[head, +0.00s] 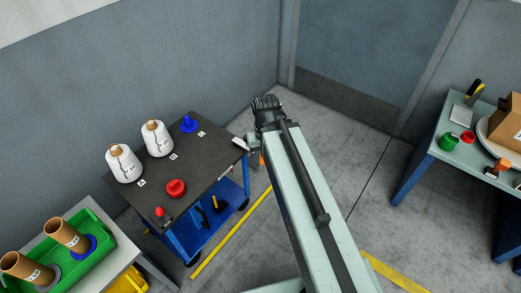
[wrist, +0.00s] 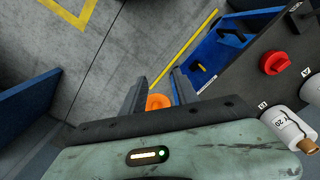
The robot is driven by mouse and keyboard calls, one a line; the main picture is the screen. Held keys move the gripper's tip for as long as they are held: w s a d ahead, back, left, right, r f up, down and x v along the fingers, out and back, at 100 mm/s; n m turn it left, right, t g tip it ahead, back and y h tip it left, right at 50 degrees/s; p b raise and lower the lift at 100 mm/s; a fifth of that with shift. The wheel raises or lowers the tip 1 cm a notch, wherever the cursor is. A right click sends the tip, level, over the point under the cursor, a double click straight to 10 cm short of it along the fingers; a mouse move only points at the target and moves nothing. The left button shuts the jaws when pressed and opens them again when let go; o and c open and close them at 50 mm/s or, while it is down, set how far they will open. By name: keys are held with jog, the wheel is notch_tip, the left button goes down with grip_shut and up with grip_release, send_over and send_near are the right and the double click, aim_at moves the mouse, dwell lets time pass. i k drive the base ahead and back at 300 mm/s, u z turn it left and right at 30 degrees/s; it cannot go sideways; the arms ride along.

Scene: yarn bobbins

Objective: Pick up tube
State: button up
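Two brown cardboard tubes stand at the lower left of the head view, one at the front (head: 27,269) and one behind it (head: 68,236). They lean slightly on a grey peg and a blue peg in a green tray (head: 108,246). My gripper (wrist: 157,84) is far to their right, past the dark cart's right edge. In the wrist view its two dark fingers are apart, with only floor between their tips. A small orange piece (wrist: 157,102) shows between the finger bases; I cannot tell what it is. The arm partly hides my gripper in the head view.
At right, a table (head: 455,150) carries a cardboard box (head: 508,122). Floor between them is clear.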

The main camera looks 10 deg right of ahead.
aim_at(14, 263)
jog(key=u, duration=2.15)
jog(key=k, duration=1.2)
jog(key=z, duration=0.15)
jog(key=i, duration=1.55)
jog(key=u, duration=0.95)
jog(key=i, duration=0.85)
jog(key=u, duration=0.8)
